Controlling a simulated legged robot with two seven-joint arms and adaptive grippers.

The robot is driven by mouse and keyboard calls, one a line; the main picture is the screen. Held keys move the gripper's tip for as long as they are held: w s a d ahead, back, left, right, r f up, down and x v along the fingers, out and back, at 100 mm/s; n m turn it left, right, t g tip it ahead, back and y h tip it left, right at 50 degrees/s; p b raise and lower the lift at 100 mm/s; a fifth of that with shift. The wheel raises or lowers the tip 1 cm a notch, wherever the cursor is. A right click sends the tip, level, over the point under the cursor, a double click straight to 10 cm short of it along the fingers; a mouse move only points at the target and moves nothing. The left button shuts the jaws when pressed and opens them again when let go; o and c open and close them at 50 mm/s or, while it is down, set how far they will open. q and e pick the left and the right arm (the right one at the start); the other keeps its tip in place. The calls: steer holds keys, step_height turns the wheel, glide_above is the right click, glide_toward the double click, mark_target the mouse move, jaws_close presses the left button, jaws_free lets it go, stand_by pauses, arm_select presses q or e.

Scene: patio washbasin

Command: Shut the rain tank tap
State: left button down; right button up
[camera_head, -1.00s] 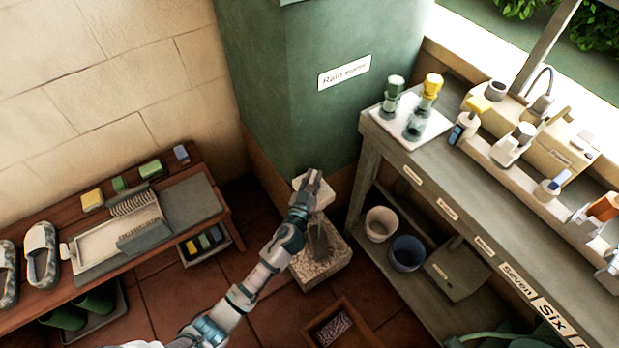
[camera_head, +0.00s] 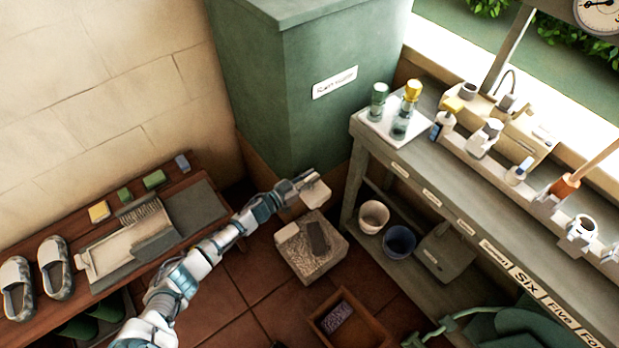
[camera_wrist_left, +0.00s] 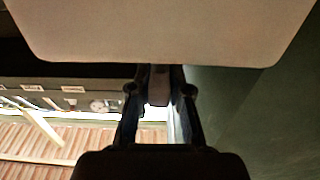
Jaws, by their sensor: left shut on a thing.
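The green rain tank (camera_head: 262,105) stands in the corner with a white label (camera_head: 335,82) on its front. A pale block, seemingly the tap body (camera_head: 318,195), sits low in front of the tank. My left gripper (camera_head: 303,182) reaches it from the left and is shut on a small pale piece, seemingly the tap handle (camera_wrist_left: 158,88). In the left wrist view the pale block (camera_wrist_left: 160,30) fills the top, and the fingers (camera_wrist_left: 160,98) sit close under it. The fingers hide much of the handle, so its angle is unclear. My right gripper is not in view.
A rough stone block (camera_head: 312,262) stands on the tiles below the tap. A wooden bench (camera_head: 215,182) with slippers is at left. A grey workbench (camera_head: 408,158) with bottles is at right, with buckets (camera_head: 398,239) under it. A wooden box (camera_head: 345,322) lies in front.

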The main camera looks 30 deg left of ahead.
arm_select(q)
steer(key=shift+a+f, duration=0.1)
stand_by(0.4)
steer(key=c, duration=1.2)
jaws_free()
steer(key=shift+c, duration=0.2)
steer(key=shift+o, duration=0.7)
steer(key=shift+w, duration=0.1)
steer(key=shift+s+a, duration=0.1)
steer(key=shift+s, duration=0.25)
steer(key=v, duration=1.1)
steer(key=shift+a, duration=0.15)
steer(key=shift+s+f, duration=0.1)
steer(key=shift+f, duration=0.05)
